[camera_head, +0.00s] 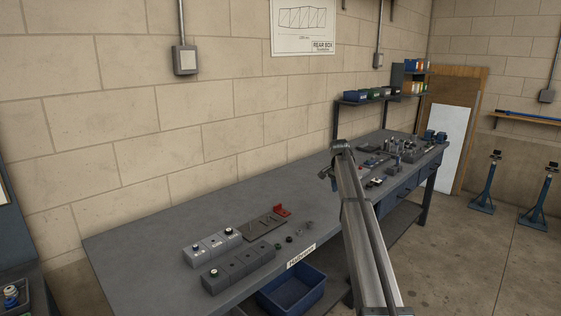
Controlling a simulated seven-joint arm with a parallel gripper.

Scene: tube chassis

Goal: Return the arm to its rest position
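My arm (361,235) reaches up from the bottom of the head view, right of the middle, as a long grey link in front of the bench. At its far upper end (342,147) a small dark part hangs to the left over the bench. I cannot make out gripper fingers there, nor whether anything is held. The arm's end appears clear of the blocks and small parts, though its height above the bench is hard to judge.
A grey workbench (150,244) runs along the block wall. Grey blocks (239,268), a dark plate (259,226), a red part (282,210) and small rings lie near its front. More parts crowd its far end. A blue bin (291,292) sits below. Blue stands (485,186) are on the floor at right.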

